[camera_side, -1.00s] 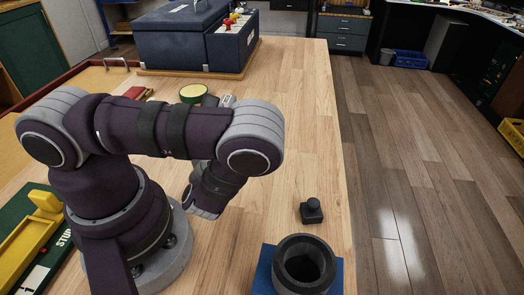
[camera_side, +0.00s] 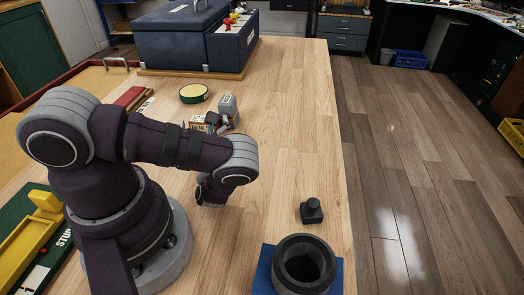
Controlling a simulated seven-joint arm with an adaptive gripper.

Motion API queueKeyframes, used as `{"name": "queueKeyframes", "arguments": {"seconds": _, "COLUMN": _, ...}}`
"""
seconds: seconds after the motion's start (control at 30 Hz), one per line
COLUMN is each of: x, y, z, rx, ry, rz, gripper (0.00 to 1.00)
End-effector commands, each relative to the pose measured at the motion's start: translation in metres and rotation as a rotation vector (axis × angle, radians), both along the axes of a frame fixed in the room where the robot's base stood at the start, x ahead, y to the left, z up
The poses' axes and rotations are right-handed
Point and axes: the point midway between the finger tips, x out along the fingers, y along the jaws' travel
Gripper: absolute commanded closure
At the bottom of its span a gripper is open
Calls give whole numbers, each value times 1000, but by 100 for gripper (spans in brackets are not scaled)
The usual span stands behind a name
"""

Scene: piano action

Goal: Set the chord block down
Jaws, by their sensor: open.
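A small tan block with dark marks, which looks like the chord block (camera_side: 199,125), shows on the wooden table just behind my forearm. Its lower part is hidden by the arm. My gripper (camera_side: 212,121) is partly hidden behind the forearm; dark finger-like parts show close beside the block. It is open. I cannot tell whether the fingers touch the block or whether its underside rests fully on the table.
A grey rounded object (camera_side: 228,105) is right beside the block. A green-rimmed round pad (camera_side: 194,93) lies behind. A black knobbed piece (camera_side: 312,212) and a dark ring (camera_side: 304,264) on a blue base stand front right. A blue case (camera_side: 190,45) stands at the back.

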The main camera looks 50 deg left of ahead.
Motion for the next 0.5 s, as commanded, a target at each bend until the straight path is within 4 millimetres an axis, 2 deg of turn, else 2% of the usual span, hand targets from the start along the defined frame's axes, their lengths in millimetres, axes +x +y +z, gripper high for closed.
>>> {"name": "queueKeyframes", "arguments": {"seconds": 0.1, "x": 0, "y": 0, "z": 0, "rx": 0, "ry": 0, "rz": 0, "gripper": 1}}
{"name": "queueKeyframes", "arguments": {"seconds": 0.5, "x": 0, "y": -1, "z": 0, "rx": -1, "ry": -1, "rz": 0, "gripper": 53}}
